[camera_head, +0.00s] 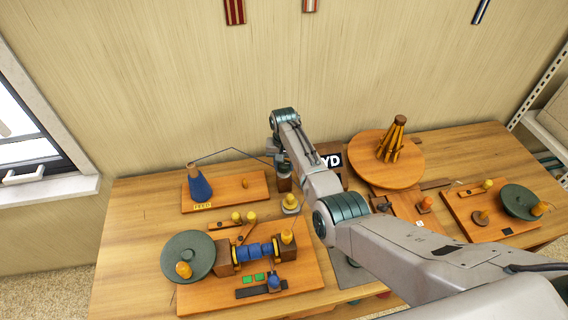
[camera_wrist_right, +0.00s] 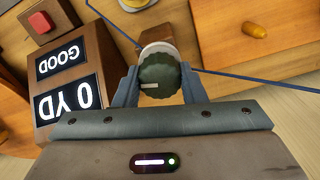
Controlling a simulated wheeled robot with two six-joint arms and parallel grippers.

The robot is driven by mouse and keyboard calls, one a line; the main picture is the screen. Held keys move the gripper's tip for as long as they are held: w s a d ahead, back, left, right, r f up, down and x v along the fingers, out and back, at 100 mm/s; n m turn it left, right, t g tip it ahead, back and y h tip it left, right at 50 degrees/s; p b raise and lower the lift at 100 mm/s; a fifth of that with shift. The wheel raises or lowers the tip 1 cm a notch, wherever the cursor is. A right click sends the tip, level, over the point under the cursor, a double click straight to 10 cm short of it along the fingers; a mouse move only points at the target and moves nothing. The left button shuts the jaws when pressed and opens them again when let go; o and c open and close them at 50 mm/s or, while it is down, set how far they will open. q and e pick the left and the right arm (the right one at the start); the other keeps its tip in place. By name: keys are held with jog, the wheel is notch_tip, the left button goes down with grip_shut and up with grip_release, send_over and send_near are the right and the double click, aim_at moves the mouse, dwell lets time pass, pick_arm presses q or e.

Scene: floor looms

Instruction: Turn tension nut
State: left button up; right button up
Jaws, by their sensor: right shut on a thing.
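The tension nut (camera_wrist_right: 158,72) is a dark green ribbed knob with a pale mark, in front of a whitish disc, in the right wrist view. My right gripper (camera_wrist_right: 158,90) has one finger on each side of it and is shut on it. In the head view my right gripper (camera_head: 283,166) points down at a small dark wooden post (camera_head: 284,184) at the back middle of the table. The nut is hidden there by the gripper. A blue thread (camera_wrist_right: 255,80) runs past the nut. My left gripper is not in view.
A counter box (camera_wrist_right: 68,83) reading "GOOD" and "0 YD" stands close beside the nut. A blue yarn cone (camera_head: 199,186) stands at the left. The winder board (camera_head: 300,292) with a green wheel (camera_head: 188,256) is in front. A round wooden stand (camera_head: 375,172) is at the right.

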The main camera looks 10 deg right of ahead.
aim_at(284, 163)
jog(key=o, duration=1)
jog(key=shift+r, duration=0.1)
notch_tip(284, 163, up, 11)
jog(key=b, duration=0.2)
jog(key=shift+b, duration=0.35)
